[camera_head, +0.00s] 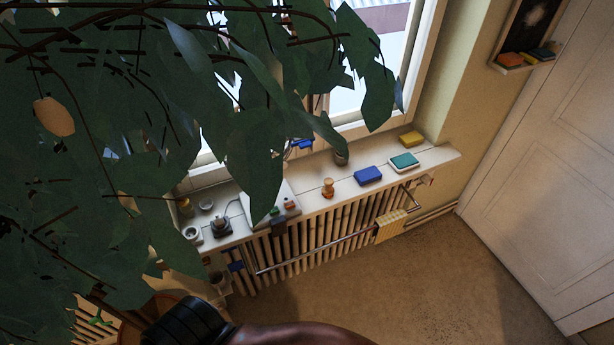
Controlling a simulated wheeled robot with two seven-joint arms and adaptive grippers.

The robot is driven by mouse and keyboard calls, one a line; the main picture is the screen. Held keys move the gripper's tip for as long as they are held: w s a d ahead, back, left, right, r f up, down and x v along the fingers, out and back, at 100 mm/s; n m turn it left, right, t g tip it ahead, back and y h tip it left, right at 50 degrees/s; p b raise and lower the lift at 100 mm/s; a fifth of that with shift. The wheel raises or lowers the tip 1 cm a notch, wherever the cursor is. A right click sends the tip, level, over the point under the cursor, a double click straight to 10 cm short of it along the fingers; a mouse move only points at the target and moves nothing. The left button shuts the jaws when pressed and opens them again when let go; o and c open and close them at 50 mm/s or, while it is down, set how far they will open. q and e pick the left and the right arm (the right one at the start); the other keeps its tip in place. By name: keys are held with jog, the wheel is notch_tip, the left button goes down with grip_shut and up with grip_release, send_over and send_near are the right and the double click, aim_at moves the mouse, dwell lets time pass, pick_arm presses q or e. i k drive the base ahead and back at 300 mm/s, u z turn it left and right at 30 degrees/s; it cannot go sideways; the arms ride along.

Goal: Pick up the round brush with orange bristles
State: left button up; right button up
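I cannot pick out a round brush with orange bristles for certain. A small orange-brown upright item (328,188) with a rounded top stands on the white windowsill (312,203), left of a blue sponge-like block (368,175); it is too small to tell what it is. Large dark leaves (255,150) cover the left part of the view and hide part of the sill. Neither of my grippers shows.
A teal block (404,161) and a yellow block (411,138) lie on the sill's right. A radiator (310,240) with a rail and yellow cloth (390,225) is below. Brown floor (440,290) is open before the white door (550,160). A black ribbed thing (185,322) is near the bottom.

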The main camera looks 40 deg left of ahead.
aim_at(327, 190)
jog(key=u, duration=0.95)
jog(key=i, duration=0.85)
jog(key=u, duration=0.95)
